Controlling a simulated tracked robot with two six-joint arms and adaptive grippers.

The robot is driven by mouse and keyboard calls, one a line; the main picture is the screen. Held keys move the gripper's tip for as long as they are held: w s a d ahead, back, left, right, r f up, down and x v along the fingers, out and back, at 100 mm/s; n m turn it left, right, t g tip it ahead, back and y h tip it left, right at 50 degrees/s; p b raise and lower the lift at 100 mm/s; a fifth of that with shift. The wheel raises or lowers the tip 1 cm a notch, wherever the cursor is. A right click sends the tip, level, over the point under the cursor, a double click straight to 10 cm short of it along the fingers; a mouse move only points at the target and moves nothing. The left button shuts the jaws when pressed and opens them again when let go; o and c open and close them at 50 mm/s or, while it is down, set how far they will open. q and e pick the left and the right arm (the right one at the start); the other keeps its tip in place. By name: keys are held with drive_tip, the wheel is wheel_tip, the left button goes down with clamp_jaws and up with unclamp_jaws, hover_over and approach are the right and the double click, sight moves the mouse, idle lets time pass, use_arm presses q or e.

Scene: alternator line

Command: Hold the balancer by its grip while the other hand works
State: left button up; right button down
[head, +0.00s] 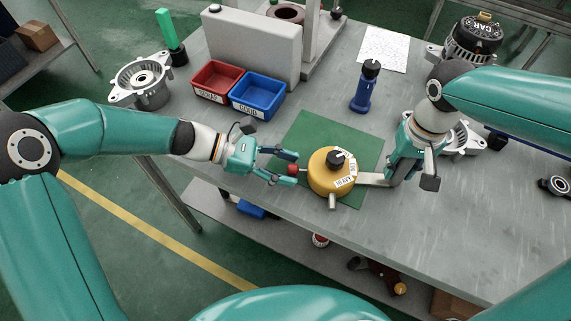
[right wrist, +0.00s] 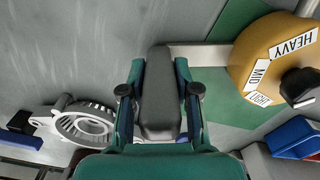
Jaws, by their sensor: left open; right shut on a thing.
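The balancer is a yellow drum (head: 322,180) with a black knob (head: 336,158) on top and a HEAVY label; it stands on the green mat (head: 306,126). In the right wrist view the drum (right wrist: 262,62) also shows MID and LIGHT labels. A grey grip (head: 370,179) sticks out from its right side. My right gripper (right wrist: 160,95) is shut on this grip, with a finger on each side. My left gripper (head: 291,168) is open at the drum's left side. A small red ball (head: 293,169) shows between its fingers; I cannot tell whether they touch it.
A red tray (head: 217,78) and a blue tray (head: 257,93) stand behind the left gripper. A blue tool (head: 364,90) stands upright behind the mat. An alternator housing (head: 460,140) lies behind the right gripper. The table's front right (head: 460,225) is clear.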

use_arm(q)
clamp_jaws()
drive_tip(key=shift+w+a, duration=0.15)
drive_tip(key=shift+a, duration=0.6)
drive_tip(key=shift+w+a, duration=0.1)
drive_tip(key=shift+a, duration=0.6)
unclamp_jaws()
drive_tip(key=v, duration=1.2)
